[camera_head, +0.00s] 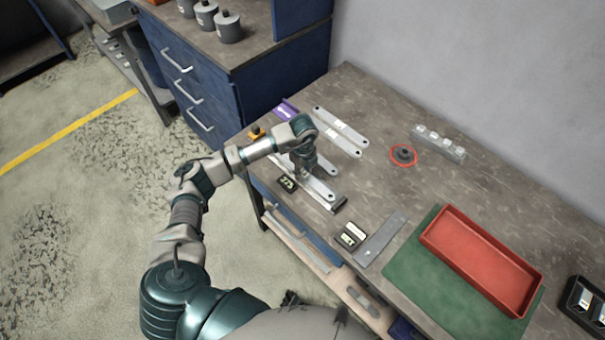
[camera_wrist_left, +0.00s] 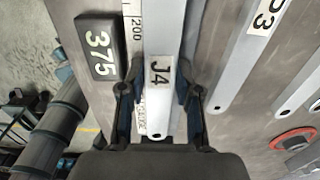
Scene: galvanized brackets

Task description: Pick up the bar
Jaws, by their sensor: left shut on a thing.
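A flat grey bar with a white J4 label (camera_wrist_left: 162,42) lies lengthwise between the fingers of my left gripper (camera_wrist_left: 157,98) in the left wrist view. My left gripper is shut on this bar, with one finger at each long side. Its near end has a small hole. In the head view my left gripper (camera_head: 306,172) points down over the table, and part of the bar (camera_head: 318,187) shows beneath it; the rest is hidden by the wrist. My right gripper is not in view.
A black 375 block (camera_wrist_left: 98,45) and a ruler sit beside the bar. Other pale bars (camera_head: 340,125) lie behind it. A red-ringed dark knob (camera_head: 403,155), a bracket (camera_head: 438,143), a second black block (camera_head: 351,235) and a red tray (camera_head: 440,244) on a green mat stand rightward.

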